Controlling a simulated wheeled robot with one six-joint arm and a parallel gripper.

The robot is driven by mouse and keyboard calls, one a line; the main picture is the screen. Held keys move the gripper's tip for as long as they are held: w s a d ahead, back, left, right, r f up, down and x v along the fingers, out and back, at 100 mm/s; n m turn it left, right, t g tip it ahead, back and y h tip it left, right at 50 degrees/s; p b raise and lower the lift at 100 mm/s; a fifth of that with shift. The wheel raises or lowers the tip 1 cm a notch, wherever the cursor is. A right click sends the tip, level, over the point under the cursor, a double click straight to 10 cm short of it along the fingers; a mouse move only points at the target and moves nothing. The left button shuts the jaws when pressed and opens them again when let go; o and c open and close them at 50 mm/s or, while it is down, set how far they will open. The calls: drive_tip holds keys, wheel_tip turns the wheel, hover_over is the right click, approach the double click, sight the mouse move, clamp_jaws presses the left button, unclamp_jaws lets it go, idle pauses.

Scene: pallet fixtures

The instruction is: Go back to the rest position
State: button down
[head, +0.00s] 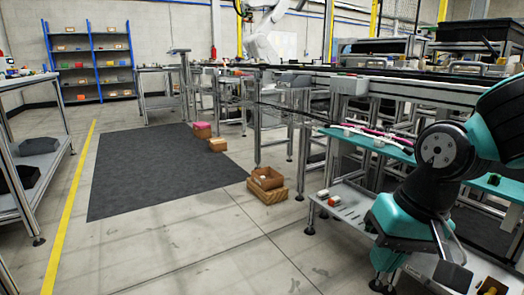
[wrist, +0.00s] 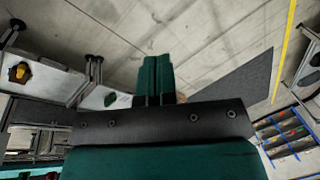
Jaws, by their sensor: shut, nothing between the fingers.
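My gripper (wrist: 156,70) shows in the wrist view as two teal fingers side by side, shut with nothing between them. It hangs over bare concrete floor, apart from any object.
A workbench with a teal top (head: 372,146) and a grey lower shelf (head: 350,207) stands close to my arm. Cardboard boxes (head: 267,178) sit on the floor beside a dark mat (head: 160,170). A blue shelf rack (head: 92,62) stands far back.

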drive_tip(key=s+a+r+n+g+y+p, duration=0.1)
drive_tip(key=s+a+r+n, duration=0.1)
drive_tip(key=s+n, duration=0.25)
drive_tip(key=s+a+r+n, duration=0.2)
drive_tip(key=s+n, duration=0.1)
drive_tip(key=s, duration=0.3)
wheel_tip(320, 180, up, 38)
drive_tip(key=p, duration=3.8)
drive_tip(key=shift+d+m, duration=0.2)
drive_tip(key=shift+m, duration=0.15)
drive_tip(key=shift+f, duration=0.1)
